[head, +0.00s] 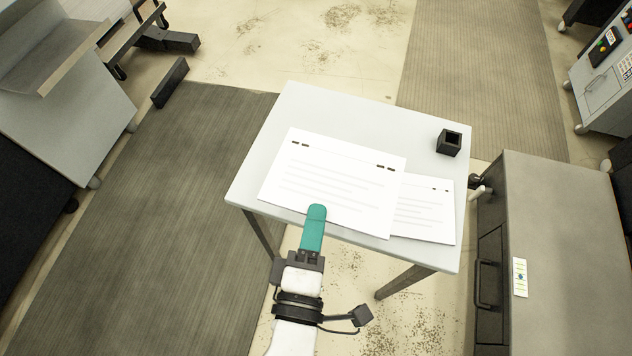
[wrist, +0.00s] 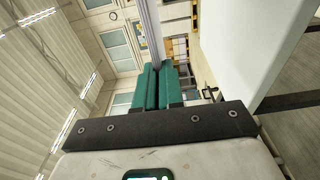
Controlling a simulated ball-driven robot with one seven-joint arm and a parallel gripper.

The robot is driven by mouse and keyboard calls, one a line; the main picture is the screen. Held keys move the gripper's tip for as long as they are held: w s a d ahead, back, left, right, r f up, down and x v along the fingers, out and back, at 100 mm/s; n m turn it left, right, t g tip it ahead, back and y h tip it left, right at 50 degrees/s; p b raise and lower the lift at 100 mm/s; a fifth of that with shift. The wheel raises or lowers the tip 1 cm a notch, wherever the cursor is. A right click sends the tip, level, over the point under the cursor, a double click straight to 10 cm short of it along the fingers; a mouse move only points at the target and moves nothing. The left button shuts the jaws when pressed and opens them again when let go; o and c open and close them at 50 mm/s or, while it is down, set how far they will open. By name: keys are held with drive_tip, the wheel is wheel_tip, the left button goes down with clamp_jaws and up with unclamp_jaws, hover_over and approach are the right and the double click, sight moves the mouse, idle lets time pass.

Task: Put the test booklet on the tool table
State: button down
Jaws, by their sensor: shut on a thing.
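A white booklet (head: 333,180) with lines of print and dark marks near its far edge is in my gripper (head: 316,212). The teal fingers are shut on its near edge. In the wrist view the fingers (wrist: 158,70) close on it, and it shows edge-on as a thin grey strip (wrist: 148,30). It is over the light grey table (head: 310,103), with a gap between it and the table (wrist: 245,45) in the wrist view. A second printed white sheet or booklet (head: 425,208) lies on the table at right, partly hidden under the held one.
A small black square holder (head: 449,142) stands at the table's right corner. A grey cabinet (head: 560,220) with a small labelled card (head: 520,277) stands close at right. Machines stand at left and far right. The table's far strip is clear.

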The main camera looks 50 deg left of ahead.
drive_tip(key=w+a+f+b, duration=0.1)
drive_tip(key=a+f, duration=0.1)
drive_tip(key=w+a+f+b, duration=0.1)
drive_tip(key=w+a+f, duration=0.1)
drive_tip(key=a+f, duration=0.1)
drive_tip(key=w+a+f, duration=0.2)
drive_tip(key=a, duration=0.1)
drive_tip(key=shift+w+f+b, duration=0.15)
drive_tip(key=shift+f+b, duration=0.25)
drive_tip(key=shift+w+a+f+b, duration=0.15)
drive_tip(key=shift+f+b, duration=0.6)
drive_tip(key=shift+f, duration=0.95)
drive_tip(key=shift+f+b, duration=0.65)
drive_tip(key=shift+b, duration=0.2)
drive_tip(key=c, duration=1.4)
unclamp_jaws()
drive_tip(key=shift+o, duration=0.7)
drive_tip(key=shift+f, duration=0.1)
